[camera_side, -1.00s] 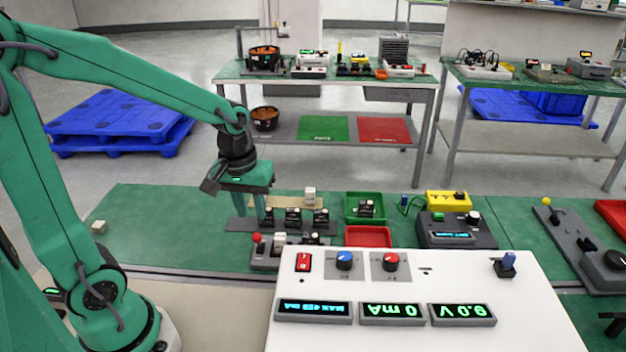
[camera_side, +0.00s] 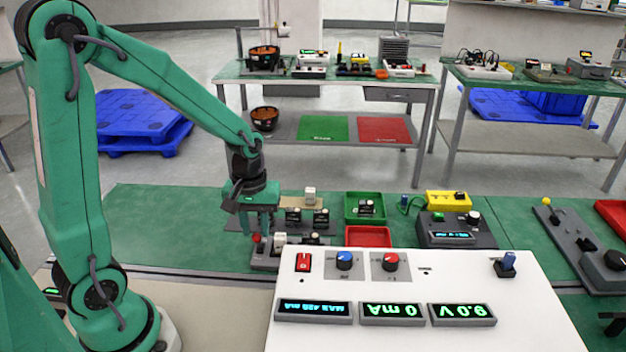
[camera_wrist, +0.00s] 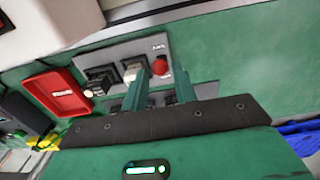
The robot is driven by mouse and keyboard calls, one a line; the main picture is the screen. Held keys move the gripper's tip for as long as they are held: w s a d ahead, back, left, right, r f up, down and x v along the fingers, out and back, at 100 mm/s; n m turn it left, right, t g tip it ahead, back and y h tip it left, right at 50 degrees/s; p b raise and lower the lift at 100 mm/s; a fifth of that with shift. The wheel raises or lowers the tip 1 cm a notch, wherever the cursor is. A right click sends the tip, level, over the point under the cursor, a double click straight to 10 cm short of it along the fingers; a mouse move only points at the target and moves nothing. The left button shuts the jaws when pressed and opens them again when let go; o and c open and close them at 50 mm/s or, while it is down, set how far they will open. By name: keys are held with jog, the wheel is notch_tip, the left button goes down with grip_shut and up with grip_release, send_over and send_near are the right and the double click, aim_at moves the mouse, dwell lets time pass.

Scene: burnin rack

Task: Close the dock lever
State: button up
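The dock (camera_side: 264,262) is a low grey unit on the green bench, just behind the white control panel. Its lever (camera_side: 257,238) has a red ball on top. In the wrist view the dock (camera_wrist: 152,47) shows as a grey plate, with the red ball (camera_wrist: 160,66) near one end and a white block and a black block beside it. My gripper (camera_side: 260,230) points down over the ball's end of the dock. In the wrist view its two green fingers (camera_wrist: 158,90) stand apart with nothing held, and the ball shows just beyond the gap. I cannot tell whether a finger touches it.
A rack (camera_side: 320,222) with several dark modules stands behind the dock. A red tray (camera_side: 368,237) and a green tray (camera_side: 365,220) lie to the right. The white panel (camera_side: 400,275) fills the front. The green bench (camera_side: 150,225) is clear to the left.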

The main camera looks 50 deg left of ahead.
aim_at(257, 234)
jog(key=shift+f, duration=2.7)
grip_shut()
